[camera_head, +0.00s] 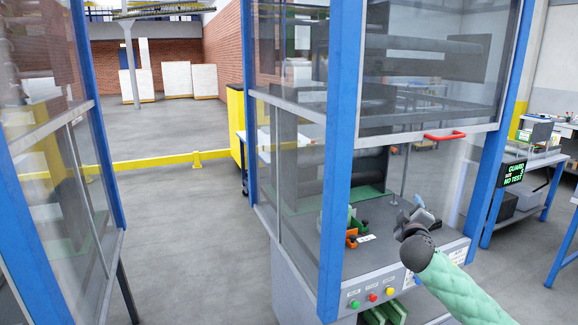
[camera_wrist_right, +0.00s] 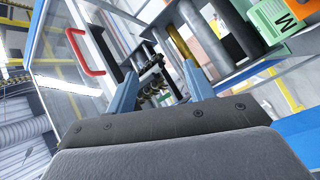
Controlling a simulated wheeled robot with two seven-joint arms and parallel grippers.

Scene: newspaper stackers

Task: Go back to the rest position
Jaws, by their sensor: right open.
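My left gripper is not in the head view.
Green, red and yellow buttons (camera_head: 373,297) line the panel below. Small green and orange parts (camera_head: 353,232) lie inside the machine. Open floor (camera_head: 190,230) lies left.

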